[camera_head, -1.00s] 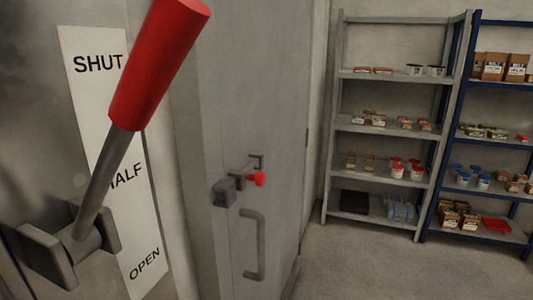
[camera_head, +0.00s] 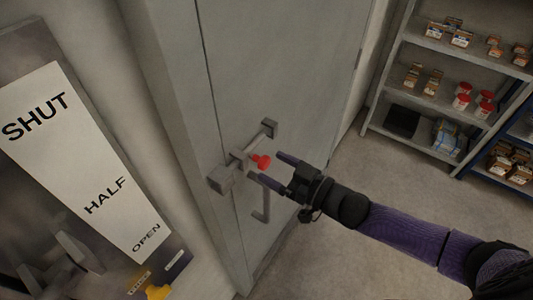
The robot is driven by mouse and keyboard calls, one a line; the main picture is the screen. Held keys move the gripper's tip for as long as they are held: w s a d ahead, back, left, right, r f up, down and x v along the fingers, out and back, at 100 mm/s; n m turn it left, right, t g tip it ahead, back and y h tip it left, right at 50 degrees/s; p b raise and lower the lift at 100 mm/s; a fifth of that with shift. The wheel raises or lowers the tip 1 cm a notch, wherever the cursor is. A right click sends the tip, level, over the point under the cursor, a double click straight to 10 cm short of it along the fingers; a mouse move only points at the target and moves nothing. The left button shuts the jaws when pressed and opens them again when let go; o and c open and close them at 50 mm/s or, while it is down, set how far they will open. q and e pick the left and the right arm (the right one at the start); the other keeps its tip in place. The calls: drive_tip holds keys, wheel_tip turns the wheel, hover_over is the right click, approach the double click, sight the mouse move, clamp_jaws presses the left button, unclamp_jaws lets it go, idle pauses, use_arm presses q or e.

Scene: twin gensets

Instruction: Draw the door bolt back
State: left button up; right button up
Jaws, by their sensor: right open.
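The door bolt (camera_head: 244,153) is a grey bar across the edge of a grey door (camera_head: 285,75), with a red knob (camera_head: 261,162) on it. The bar's left end is at a grey block (camera_head: 220,180) by the frame, and a bracket (camera_head: 269,128) stands at its right. My right gripper (camera_head: 272,170) is open, its two dark fingers pointing left at the red knob. The knob appears at or just short of the gap between the fingertips; I cannot tell whether they touch. My left gripper is not in view.
A grey door handle (camera_head: 262,208) is below the bolt, partly behind my gripper. A panel marked SHUT, HALF, OPEN (camera_head: 85,165) is at the left, with a lever's mount (camera_head: 75,255). Shelves (camera_head: 445,80) with goods stand at the right. The floor between is clear.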

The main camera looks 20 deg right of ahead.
sight(268, 163)
drive_tip(key=shift+x, duration=1.65)
clamp_jaws()
drive_tip(key=shift+d, duration=0.1)
